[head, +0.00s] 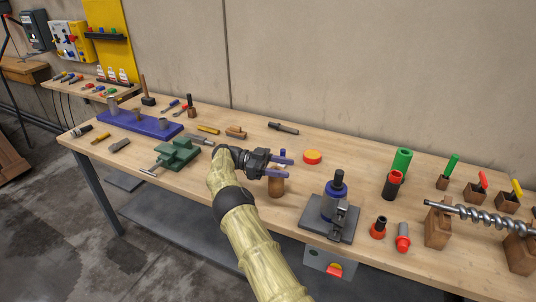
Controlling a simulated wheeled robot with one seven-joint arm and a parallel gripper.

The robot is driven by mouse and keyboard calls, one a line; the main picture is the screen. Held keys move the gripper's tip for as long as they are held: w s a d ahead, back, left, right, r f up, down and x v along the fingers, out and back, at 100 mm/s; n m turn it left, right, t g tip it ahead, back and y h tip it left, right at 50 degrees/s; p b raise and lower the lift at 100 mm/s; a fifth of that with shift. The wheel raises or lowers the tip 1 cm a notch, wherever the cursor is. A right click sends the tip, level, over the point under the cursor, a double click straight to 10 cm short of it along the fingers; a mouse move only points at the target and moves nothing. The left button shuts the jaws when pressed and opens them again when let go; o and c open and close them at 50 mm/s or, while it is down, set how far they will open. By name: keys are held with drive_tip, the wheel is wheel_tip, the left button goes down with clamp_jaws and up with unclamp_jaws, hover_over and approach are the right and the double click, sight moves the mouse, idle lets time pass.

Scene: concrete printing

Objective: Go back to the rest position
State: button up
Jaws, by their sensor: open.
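My gripper (284,165) is at the end of my arm, over the middle of the workbench (240,140). Its two purple-grey fingers are apart and point to the right. Nothing shows between them. A brown cylinder with a blue top (277,187) stands on the bench just below and behind the fingers, partly hidden by them. I cannot tell whether the fingers touch it.
A blue and black device on a grey plate (331,211) stands to the right. A green vise (178,154) is left of my arm. A metal auger (485,217) rests on wooden blocks at the far right.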

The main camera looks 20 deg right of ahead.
drive_tip(key=w+d+r+n+t+h+p, duration=0.1)
drive_tip(key=w+d+r+n+t, duration=0.3)
drive_tip(key=d+r+n+t, duration=0.4)
drive_tip(key=w+d+r+n+t, duration=0.35)
drive_tip(key=r+t, duration=0.35)
drive_tip(key=t, duration=0.3)
drive_tip(key=s+a+f+n+t+y, duration=0.1)
drive_tip(key=s+a+f+n+y, duration=0.25)
drive_tip(key=a, duration=0.25)
drive_tip(key=s+a+f+n+y+p, duration=0.1)
drive_tip(key=s+a+f+n+y, duration=0.15)
drive_tip(key=s+a+y, duration=0.2)
drive_tip(key=s+a+f+n+t+y, duration=0.1)
drive_tip(key=s+a+f+n+y, duration=0.15)
drive_tip(key=a+y, duration=0.3)
drive_tip(key=s+a+f+n+g, duration=0.1)
drive_tip(key=s+a+g, duration=0.1)
drive_tip(key=s, duration=0.6)
drive_tip(key=s+a+f+n+g+y, duration=0.1)
drive_tip(key=s+a+f+n+g, duration=0.1)
drive_tip(key=s, duration=0.6)
drive_tip(key=s+a+f+n+g+y, duration=0.1)
drive_tip(key=s+a+f+n+g, duration=0.1)
drive_tip(key=s, duration=0.7)
drive_tip(key=shift+a+g+p, duration=0.4)
drive_tip(key=shift+a+g, duration=0.1)
drive_tip(key=shift+a, duration=0.2)
